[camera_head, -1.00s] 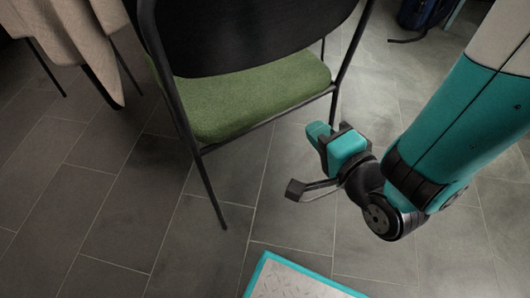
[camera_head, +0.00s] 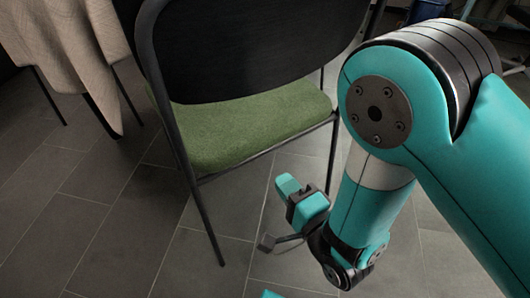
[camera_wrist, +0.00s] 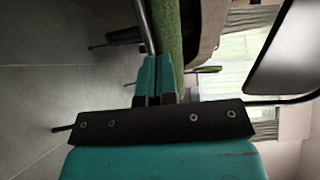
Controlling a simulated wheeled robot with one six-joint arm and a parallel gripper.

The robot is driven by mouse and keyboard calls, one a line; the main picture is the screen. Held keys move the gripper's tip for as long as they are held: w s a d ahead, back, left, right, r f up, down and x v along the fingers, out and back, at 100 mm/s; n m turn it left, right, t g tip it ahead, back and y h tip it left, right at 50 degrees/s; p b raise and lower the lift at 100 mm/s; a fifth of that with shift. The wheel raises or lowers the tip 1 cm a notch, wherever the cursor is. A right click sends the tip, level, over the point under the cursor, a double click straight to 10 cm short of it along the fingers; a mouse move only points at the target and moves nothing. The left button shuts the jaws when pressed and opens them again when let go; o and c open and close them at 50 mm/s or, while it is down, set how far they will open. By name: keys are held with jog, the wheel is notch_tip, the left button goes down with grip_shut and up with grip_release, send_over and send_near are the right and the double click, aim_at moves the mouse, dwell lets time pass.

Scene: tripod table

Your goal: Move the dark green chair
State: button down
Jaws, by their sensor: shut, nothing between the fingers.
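The dark green chair (camera_head: 240,125) has a green seat, a black backrest and a black metal frame. It stands upright on the tiled floor, left of my arm in the head view. My gripper (camera_head: 268,243) is low, in front of the chair's right side and apart from the near left leg in the head view. In the wrist view the gripper (camera_wrist: 155,82) appears shut, with the seat's green edge (camera_wrist: 168,35) and a metal chair leg beyond it. Whether the fingers touch the leg cannot be told.
A table with a beige cloth (camera_head: 75,50) stands at the upper left. A blue object (camera_head: 428,10) lies on the floor at the upper right. A teal-edged thing (camera_head: 271,294) shows at the bottom edge. The grey tiled floor (camera_head: 110,215) at the left is clear.

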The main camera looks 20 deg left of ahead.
aim_at(259, 151)
jog(key=b+x, duration=0.2)
jog(key=x, duration=0.6)
jog(key=shift+w+a, duration=0.1)
